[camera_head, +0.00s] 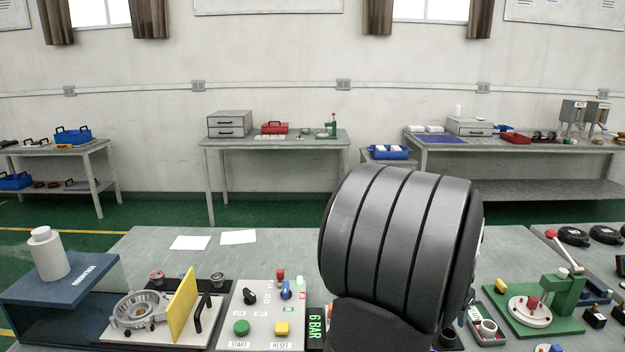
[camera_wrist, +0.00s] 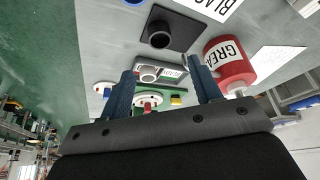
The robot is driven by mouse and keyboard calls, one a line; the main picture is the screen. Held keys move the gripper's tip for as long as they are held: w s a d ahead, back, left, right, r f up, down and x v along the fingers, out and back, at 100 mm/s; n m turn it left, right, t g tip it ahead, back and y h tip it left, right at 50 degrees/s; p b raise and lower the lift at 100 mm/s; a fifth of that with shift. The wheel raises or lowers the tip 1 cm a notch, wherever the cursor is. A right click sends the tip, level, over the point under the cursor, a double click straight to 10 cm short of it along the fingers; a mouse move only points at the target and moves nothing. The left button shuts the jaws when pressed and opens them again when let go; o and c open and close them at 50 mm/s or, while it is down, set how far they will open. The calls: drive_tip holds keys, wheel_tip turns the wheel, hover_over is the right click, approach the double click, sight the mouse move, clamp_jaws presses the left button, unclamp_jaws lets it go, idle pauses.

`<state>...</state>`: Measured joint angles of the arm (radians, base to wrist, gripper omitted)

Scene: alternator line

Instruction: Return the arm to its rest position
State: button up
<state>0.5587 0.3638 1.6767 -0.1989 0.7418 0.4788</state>
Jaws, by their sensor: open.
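My gripper (camera_wrist: 162,66) shows in the wrist view with its two blue fingers spread apart and nothing between them. The gripper itself does not show there.
The head view shows a control box (camera_head: 262,318), a yellow plate (camera_head: 185,305) by a metal housing (camera_head: 137,309), a blue stand (camera_head: 60,290) with a white cylinder, and a green press (camera_head: 560,300). The bench (camera_head: 150,250) is bare at its back left, apart from papers.

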drive_tip(key=x, duration=1)
drive_tip(key=shift+d+f, duration=0.15)
drive_tip(key=shift+f, duration=0.2)
wheel_tip(320, 180, up, 5)
drive_tip(key=shift+s+d+f, duration=0.1)
drive_tip(key=shift+s+d, duration=0.05)
drive_tip(key=shift+s, duration=0.05)
drive_tip(key=s+d+r+m+g, duration=0.1)
drive_tip(key=s+d+r+m, duration=0.2)
drive_tip(key=s, duration=0.5)
drive_tip(key=s+d+r+m+g, duration=0.1)
drive_tip(key=s+d+r+m, duration=0.1)
drive_tip(key=s+d, duration=0.5)
drive_tip(key=shift+h, duration=0.4)
drive_tip(key=w+a+f, duration=0.1)
drive_tip(key=w+f, duration=0.1)
drive_tip(key=w, duration=0.1)
drive_tip(key=w+a+f, duration=0.2)
drive_tip(key=w, duration=0.1)
drive_tip(key=w+a+f, duration=0.1)
drive_tip(key=w+f, duration=0.1)
drive_tip(key=w, duration=0.1)
drive_tip(key=shift+w+a+f, duration=0.2)
drive_tip(key=shift+w+f, duration=0.1)
wheel_tip(320, 180, down, 2)
drive_tip(key=shift+f, duration=0.4)
